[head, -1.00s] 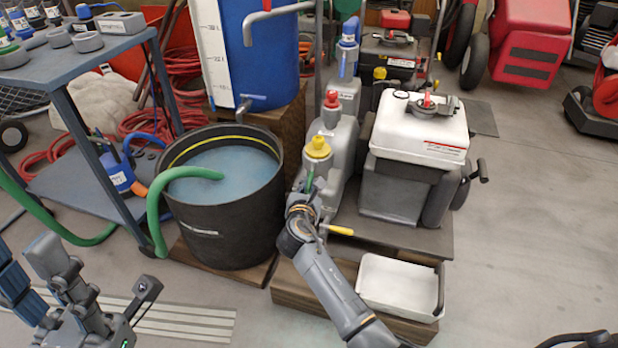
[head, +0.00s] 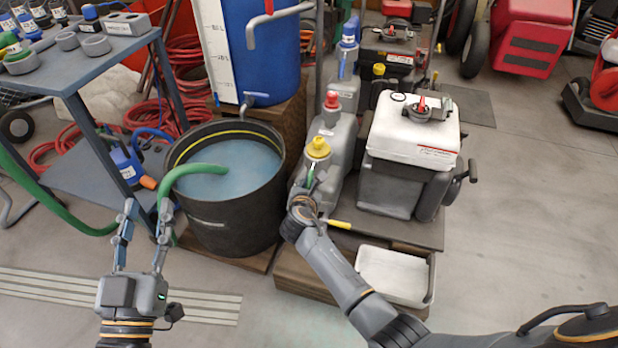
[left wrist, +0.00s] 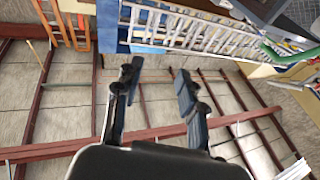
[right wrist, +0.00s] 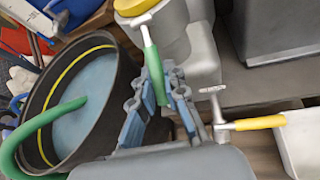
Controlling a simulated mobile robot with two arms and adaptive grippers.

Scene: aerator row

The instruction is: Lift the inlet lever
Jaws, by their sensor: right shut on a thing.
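A green-handled lever (right wrist: 155,75) joins a metal fitting below the yellow cap of a grey container (head: 330,150). My right gripper (right wrist: 157,88) is shut on this green lever, whose handle lies between its fingers and points down in the right wrist view. A yellow-handled lever (right wrist: 255,123) sticks out sideways, beside the right gripper and apart from it. I cannot read which lever is the inlet one. In the head view my right gripper hides much of the green lever (head: 311,180). My left gripper (head: 146,212) is open and empty, in front of the black tub.
The black tub (head: 225,205) of water with a green hose (head: 167,190) stands left of the right gripper. A white tray (head: 395,275) lies at the front, and a white-topped tank (head: 415,135) stands to the right.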

